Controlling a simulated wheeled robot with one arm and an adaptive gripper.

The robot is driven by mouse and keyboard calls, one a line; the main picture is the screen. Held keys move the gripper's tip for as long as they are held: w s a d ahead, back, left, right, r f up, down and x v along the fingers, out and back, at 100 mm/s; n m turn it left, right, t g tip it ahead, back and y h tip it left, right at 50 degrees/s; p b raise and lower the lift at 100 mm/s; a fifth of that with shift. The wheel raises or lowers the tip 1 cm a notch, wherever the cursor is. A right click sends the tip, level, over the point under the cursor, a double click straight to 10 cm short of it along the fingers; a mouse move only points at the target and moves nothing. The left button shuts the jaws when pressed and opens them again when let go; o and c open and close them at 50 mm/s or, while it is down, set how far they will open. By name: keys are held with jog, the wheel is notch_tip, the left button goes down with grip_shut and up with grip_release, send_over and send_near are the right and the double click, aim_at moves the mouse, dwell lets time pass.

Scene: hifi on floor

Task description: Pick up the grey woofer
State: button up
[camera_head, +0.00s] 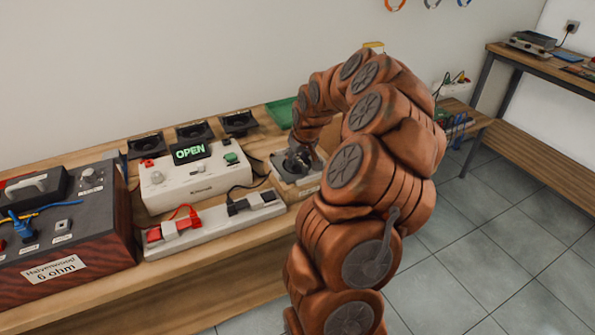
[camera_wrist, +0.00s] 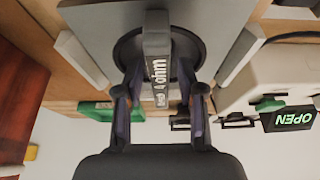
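The grey woofer (camera_wrist: 110,40) fills the top of the wrist view: a grey square plate with a black round cone and a grey raised bar across it marked "4 ohm". In the head view the grey woofer (camera_head: 284,174) lies on the wooden bench, partly hidden by my arm. My gripper (camera_wrist: 158,80) is at the woofer, with one finger on each side of the bar. Small gaps seem to show between fingers and bar, so it looks open around it. In the head view my gripper (camera_head: 300,158) points down over the woofer.
Light strips (camera_wrist: 82,58) flank the woofer. To its left stand a white tester (camera_head: 195,180) showing "OPEN", a power strip (camera_head: 215,225) and a "6 ohm" box (camera_head: 70,235). Black speakers (camera_head: 195,132) line the back. A green tray (camera_head: 282,112) is behind.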

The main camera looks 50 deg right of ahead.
grip_shut()
dwell(0.4)
jog(key=shift+w+r, duration=0.1)
jog(key=shift+r, duration=0.5)
notch_tip(320, 180, up, 9)
jog(key=shift+f+b, duration=0.1)
jog(key=shift+b, duration=0.6)
